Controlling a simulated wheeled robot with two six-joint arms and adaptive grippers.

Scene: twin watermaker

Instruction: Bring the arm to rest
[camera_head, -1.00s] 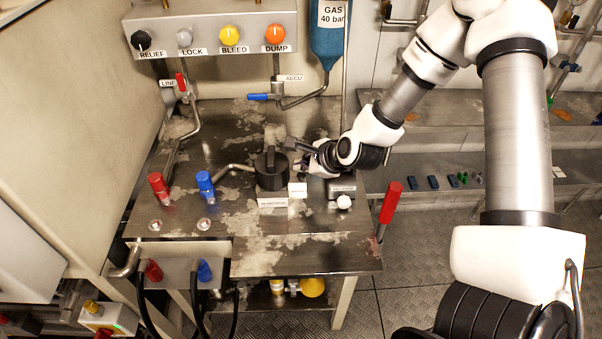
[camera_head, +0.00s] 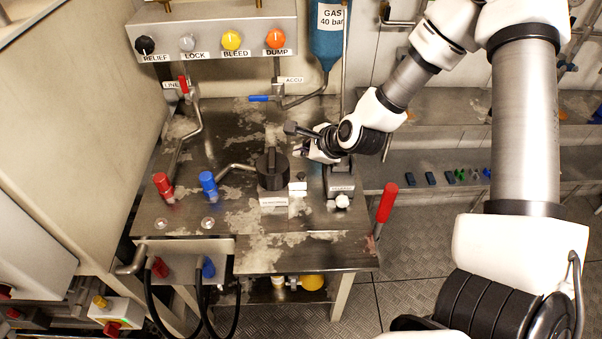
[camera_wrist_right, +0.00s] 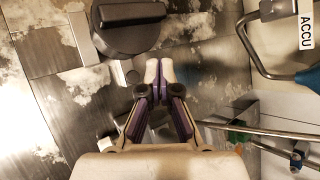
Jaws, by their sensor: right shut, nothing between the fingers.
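My right arm comes in from the upper right in the head view. My right gripper (camera_head: 303,152) is over the steel bench (camera_head: 250,250), above and to the right of the black rotary knob (camera_head: 271,172). In the wrist view its two pale fingertips (camera_wrist_right: 160,72) are together with nothing held between them. The knob also shows in the wrist view (camera_wrist_right: 130,22), just beyond the fingertips and apart from them. My left gripper is not in view.
A panel (camera_head: 215,30) with several coloured knobs and a blue gas bottle (camera_head: 327,45) stand behind. A red lever (camera_head: 387,203) rises at the bench's right edge. Red (camera_head: 163,187) and blue (camera_head: 208,185) handles stand at left. The bench front is clear.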

